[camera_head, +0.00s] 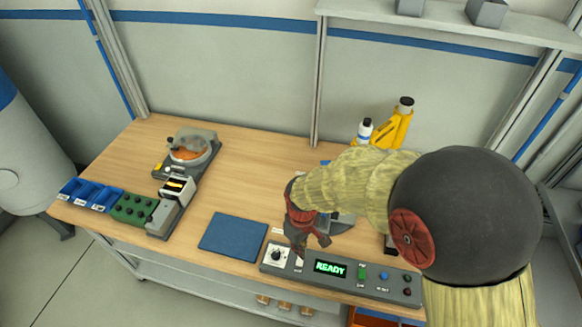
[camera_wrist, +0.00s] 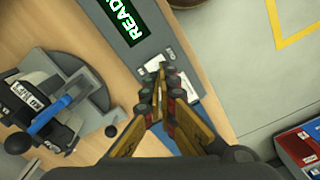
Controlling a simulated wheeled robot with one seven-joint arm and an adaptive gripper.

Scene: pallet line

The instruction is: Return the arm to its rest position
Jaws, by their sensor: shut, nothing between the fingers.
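My gripper (camera_head: 312,240) hangs over the front part of the wooden workbench (camera_head: 255,150), close above the left end of the grey control panel (camera_head: 340,272). In the wrist view my gripper (camera_wrist: 162,75) has its fingertips together with nothing between them. The fingertips overlap the panel's white labels and switch area, so part of the panel is hidden; I cannot tell whether they touch it. The panel's green display (camera_wrist: 127,20) reads READY in the head view. My arm reaches in from the right, bent, and covers part of the bench.
A blue mat (camera_head: 233,237) lies left of the panel. A feeder with a bowl (camera_head: 190,147), a green block (camera_head: 133,209) and blue bins (camera_head: 90,194) stand at the left. A yellow bottle (camera_head: 393,127) stands at the back. The bench middle is mostly clear.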

